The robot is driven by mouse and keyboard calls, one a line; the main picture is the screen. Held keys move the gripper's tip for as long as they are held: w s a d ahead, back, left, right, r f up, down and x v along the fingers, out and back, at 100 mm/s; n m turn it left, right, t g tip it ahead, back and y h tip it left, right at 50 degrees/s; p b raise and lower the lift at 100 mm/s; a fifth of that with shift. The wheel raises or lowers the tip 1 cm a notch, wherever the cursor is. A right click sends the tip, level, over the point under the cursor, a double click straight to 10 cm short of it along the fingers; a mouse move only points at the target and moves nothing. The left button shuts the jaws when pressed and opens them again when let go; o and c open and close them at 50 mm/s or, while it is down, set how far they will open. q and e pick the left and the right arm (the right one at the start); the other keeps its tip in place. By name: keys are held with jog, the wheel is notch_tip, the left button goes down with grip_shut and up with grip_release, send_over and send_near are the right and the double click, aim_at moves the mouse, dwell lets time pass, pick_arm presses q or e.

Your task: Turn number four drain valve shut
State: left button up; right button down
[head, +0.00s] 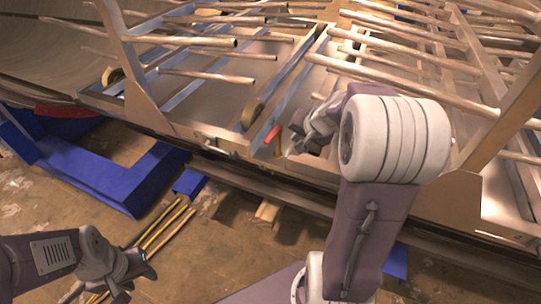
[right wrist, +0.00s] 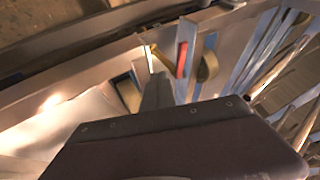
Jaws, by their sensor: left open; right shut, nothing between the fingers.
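A small red valve handle (head: 273,133) shows at the frame's near edge in the head view, just left of my right gripper (head: 296,138). In the right wrist view the red handle (right wrist: 182,60) stands upright in the picture beside a thin brass-coloured part (right wrist: 157,52). No number can be read on it. My right gripper (right wrist: 155,80) is shut and empty, its tip close to the handle; I cannot tell whether it touches. My arm hides part of the area. My left gripper (head: 140,270) is open and empty, low at the left, away from the valve.
Metal tubes (head: 205,77) and rails cross above the chamber floor. Round tan wheels or rolls (head: 253,114) sit between the rails. Blue blocks (head: 115,180) and yellow-black rods (head: 165,228) lie on the floor at left. The chamber's near edge (head: 215,145) runs below the handle.

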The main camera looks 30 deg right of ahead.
aim_at(273, 134)
jog(key=b+x, duration=0.3)
jog(key=x, duration=0.7)
jog(key=shift+s, duration=0.2)
jog(key=w+a+p, duration=0.2)
jog(key=w, duration=0.1)
jog(key=shift+w+a, duration=0.1)
jog(key=shift+w, duration=0.2)
